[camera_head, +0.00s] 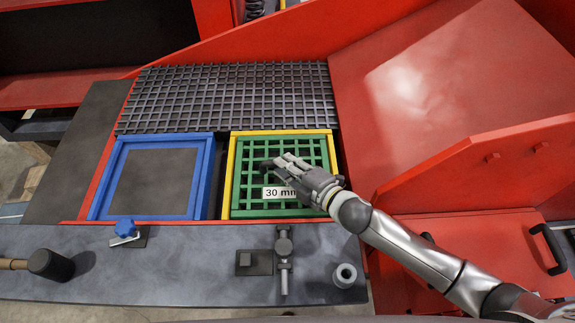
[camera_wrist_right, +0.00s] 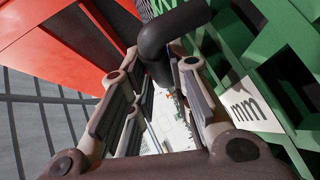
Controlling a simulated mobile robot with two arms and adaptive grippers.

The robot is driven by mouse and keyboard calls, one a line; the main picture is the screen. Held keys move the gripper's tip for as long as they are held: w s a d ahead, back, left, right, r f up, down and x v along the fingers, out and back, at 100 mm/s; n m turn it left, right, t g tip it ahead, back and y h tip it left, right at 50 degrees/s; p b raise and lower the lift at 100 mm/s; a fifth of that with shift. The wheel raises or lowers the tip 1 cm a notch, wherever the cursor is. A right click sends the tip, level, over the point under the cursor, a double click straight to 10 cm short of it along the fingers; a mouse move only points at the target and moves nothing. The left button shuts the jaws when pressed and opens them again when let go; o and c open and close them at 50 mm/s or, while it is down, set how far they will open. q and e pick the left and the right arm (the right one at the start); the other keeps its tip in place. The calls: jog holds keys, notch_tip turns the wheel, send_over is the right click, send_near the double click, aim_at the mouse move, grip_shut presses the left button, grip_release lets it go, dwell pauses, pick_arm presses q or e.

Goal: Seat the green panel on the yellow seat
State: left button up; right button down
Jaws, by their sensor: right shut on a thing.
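The green panel (camera_head: 255,155) is a square grid with a white "30 mm" label. In the head view it lies within the outline of the yellow seat (camera_head: 232,175), a square yellow frame. I cannot tell whether it is flush in the seat or slightly above it. My right gripper (camera_head: 281,166) is over the panel's middle, shut on its dark handle. The wrist view shows the right gripper's fingers (camera_wrist_right: 158,75) on either side of the black curved handle (camera_wrist_right: 168,38), with the green grid (camera_wrist_right: 235,65) to the right. My left gripper is not in view.
A blue frame (camera_head: 208,165) with a dark plate lies left of the yellow seat. A dark mesh screen (camera_head: 230,95) lies behind both. The grey front ledge (camera_head: 190,265) holds a blue-knobbed clamp (camera_head: 126,229), a black-headed mallet (camera_head: 50,265) and a small ring (camera_head: 345,275). Red walls rise at right.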

dwell(0.6)
jog(key=c, duration=1.3)
grip_release()
jog(key=shift+o, duration=0.2)
jog(key=shift+f, duration=0.1)
jog(key=shift+s+f, duration=0.1)
jog(key=shift+f, duration=0.15)
jog(key=shift+v, duration=4)
jog(key=shift+r, duration=0.2)
jog(key=shift+r, duration=0.1)
